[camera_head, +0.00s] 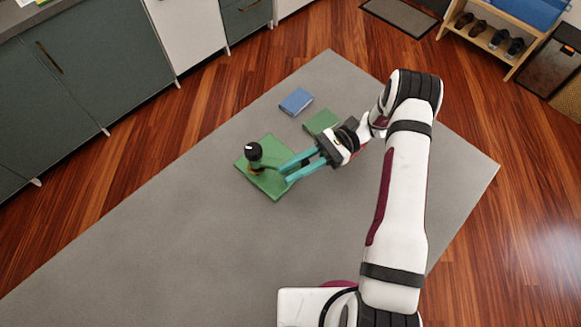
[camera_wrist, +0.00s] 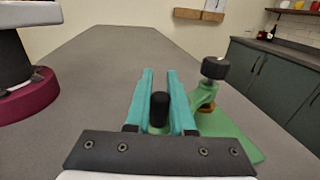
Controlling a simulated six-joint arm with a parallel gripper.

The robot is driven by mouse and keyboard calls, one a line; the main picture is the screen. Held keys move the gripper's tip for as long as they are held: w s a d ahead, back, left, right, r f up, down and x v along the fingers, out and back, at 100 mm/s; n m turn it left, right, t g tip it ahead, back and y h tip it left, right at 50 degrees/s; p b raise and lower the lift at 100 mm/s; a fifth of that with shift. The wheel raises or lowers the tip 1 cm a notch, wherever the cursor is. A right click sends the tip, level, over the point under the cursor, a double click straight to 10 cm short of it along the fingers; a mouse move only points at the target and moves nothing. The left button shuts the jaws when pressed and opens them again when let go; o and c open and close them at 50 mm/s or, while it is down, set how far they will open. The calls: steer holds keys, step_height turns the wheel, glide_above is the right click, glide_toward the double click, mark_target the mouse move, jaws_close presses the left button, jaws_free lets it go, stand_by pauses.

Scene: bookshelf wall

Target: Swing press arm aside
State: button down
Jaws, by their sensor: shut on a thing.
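A green press with a square green base plate (camera_head: 262,183) rests on the grey table. Its upright post, topped by a black knob (camera_head: 253,151), stands near the plate's upper-left part. In the wrist view the black knob (camera_wrist: 215,68) is right of my gripper. My gripper (camera_head: 286,175) has teal fingers, pointing left over the plate's right side. In the wrist view a black handle (camera_wrist: 160,105) with green below it stands between the fingers, and the gripper is shut on it. I take it as the end of the press arm; most of the arm is hidden behind the fingers.
A blue block (camera_head: 296,101) and a flat green block (camera_head: 320,121) lie on the table beyond the press. The grey table (camera_head: 160,240) is clear to the left and front. Cabinets (camera_head: 95,55) stand beyond the table's upper-left edge.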

steer(key=shift+w+d+n+g+h, duration=0.15)
steer(key=shift+n+g+h, duration=0.6)
steer(key=shift+g, duration=0.15)
steer(key=shift+w+d+n+g+h, duration=0.1)
steer(key=shift+n+g+h, duration=0.65)
steer(key=shift+g, duration=0.15)
steer(key=c, duration=0.8)
jaws_free()
steer(key=shift+o, duration=0.2)
